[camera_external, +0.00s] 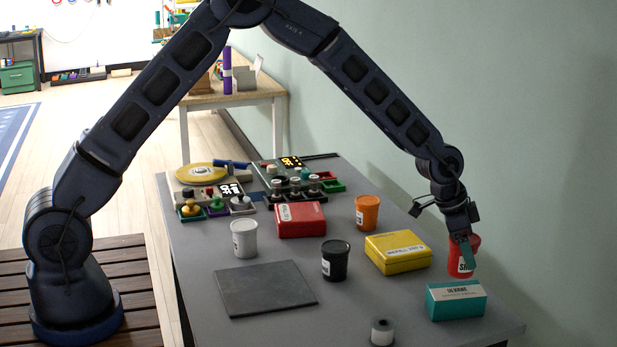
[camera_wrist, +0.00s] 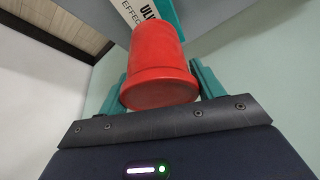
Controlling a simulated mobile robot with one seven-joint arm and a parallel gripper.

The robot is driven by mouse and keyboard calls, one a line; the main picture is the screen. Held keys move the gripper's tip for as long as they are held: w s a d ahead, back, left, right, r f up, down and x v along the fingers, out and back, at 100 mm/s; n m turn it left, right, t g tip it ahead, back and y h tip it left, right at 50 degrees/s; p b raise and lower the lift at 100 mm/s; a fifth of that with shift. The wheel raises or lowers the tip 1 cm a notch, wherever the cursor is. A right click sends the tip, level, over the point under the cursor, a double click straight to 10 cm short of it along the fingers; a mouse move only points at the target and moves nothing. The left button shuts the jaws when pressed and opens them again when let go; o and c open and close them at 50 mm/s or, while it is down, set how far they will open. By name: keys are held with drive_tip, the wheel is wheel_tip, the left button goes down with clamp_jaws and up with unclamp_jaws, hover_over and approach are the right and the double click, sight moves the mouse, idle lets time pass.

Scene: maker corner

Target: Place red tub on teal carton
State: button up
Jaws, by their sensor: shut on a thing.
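The red tub (camera_external: 457,262) is held in my gripper (camera_external: 468,250), above the back of the teal carton. It has a white label with dark letters. The teal carton (camera_external: 455,303) lies near the right front of the grey table, with a white label band. In the wrist view, the red tub (camera_wrist: 157,62) sits between the two teal fingers of my gripper (camera_wrist: 160,85). Part of the teal carton (camera_wrist: 168,12) shows beyond the tub. I cannot tell whether tub and carton touch.
A yellow carton (camera_external: 398,260) lies left of the teal carton. An orange tub (camera_external: 367,212), a black tub (camera_external: 335,262), a white tub (camera_external: 244,240) and a red carton (camera_external: 300,227) stand farther left. A small grey roll (camera_external: 382,333) is near the front edge. A dark mat (camera_external: 265,288) lies bare.

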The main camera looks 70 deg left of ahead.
sight(464, 265)
drive_tip(key=shift+f, duration=2.15)
drive_tip(key=shift+f, duration=0.1)
drive_tip(key=o, duration=1.1)
drive_tip(key=shift+o, duration=0.2)
